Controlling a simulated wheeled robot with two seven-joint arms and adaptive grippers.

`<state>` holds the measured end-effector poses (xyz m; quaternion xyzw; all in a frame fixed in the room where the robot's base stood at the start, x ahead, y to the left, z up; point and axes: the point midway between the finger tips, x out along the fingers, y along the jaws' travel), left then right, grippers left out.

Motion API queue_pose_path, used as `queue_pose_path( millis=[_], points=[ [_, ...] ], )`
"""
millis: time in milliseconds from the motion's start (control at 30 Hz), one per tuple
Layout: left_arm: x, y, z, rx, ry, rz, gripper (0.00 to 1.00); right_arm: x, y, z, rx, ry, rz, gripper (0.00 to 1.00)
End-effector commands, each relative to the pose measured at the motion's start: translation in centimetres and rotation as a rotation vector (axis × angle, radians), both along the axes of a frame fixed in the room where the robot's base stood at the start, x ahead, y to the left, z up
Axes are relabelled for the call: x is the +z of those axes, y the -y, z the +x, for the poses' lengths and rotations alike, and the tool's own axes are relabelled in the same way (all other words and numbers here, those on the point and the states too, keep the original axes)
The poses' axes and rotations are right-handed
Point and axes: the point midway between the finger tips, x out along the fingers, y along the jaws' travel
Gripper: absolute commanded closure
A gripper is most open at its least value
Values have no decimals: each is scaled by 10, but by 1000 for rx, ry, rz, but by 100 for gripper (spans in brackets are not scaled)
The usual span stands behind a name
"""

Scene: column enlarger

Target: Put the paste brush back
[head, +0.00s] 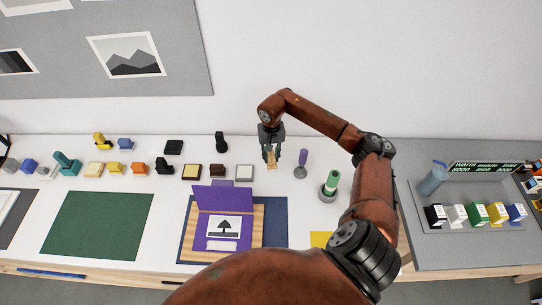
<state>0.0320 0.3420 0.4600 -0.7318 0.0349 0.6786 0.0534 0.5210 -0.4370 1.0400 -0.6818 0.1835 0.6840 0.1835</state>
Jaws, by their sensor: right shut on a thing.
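My right gripper (271,152) hangs over the back middle of the white table, fingers pointing down. It is shut on a small tan thing, which looks like the paste brush (271,160); the fingers hide part of it, and I cannot tell whether its lower end touches the table. Just right of it, a purple-handled tool (302,157) stands upright on a small grey base. Further right and nearer, a green cylinder (332,181) stands in a round grey holder (327,195). My left gripper is not in view.
An open purple folder (238,199) lies on a wooden board (187,224) over a navy mat, front middle. A green mat (97,225) lies left. Several stamps and pads line the back left. A grey tray (458,226) with small boxes and a blue cup (432,180) stands right.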

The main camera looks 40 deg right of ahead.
Motion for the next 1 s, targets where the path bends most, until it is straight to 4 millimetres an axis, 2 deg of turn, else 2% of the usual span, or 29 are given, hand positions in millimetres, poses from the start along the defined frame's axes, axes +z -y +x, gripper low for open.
queue_pose_path(
  millis=[133,300,700,1000],
  points=[
    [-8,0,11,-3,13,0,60,-3,0,-1,-1,1,-3,100],
    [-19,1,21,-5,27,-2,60,-17,0,-1,-1,0,-1,100],
    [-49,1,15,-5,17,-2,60,-53,0,-1,0,0,-2,100],
    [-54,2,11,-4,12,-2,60,-58,0,-1,0,0,-1,100]
  ],
)
